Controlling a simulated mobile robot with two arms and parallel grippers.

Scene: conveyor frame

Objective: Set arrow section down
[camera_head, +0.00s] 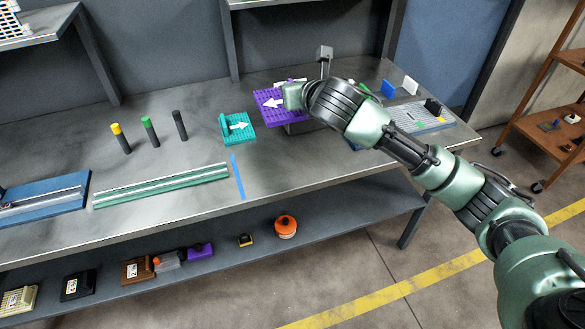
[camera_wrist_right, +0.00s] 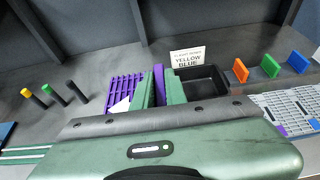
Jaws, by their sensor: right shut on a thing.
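The purple arrow section (camera_head: 271,108) is a studded plate with a white arrow pointing left. My right gripper (camera_head: 290,96) is shut on its upright purple ridge. In the right wrist view the ridge (camera_wrist_right: 159,84) stands between the two green fingers, and the purple plate (camera_wrist_right: 124,88) shows to their left. The section is at the back of the grey table (camera_head: 185,150), right of a teal section (camera_head: 238,128) with a white arrow pointing right. I cannot tell whether its underside touches the table. My gripper and wrist hide its right part. My left gripper is not in view.
A black bin (camera_wrist_right: 204,86) with a "YELLOW BLUE" sign (camera_wrist_right: 188,57) stands right of the held section. A green rail (camera_head: 160,186), a blue strip (camera_head: 237,177) and several pegs (camera_head: 150,131) are on the left. A grey studded plate (camera_head: 420,118) is at the right.

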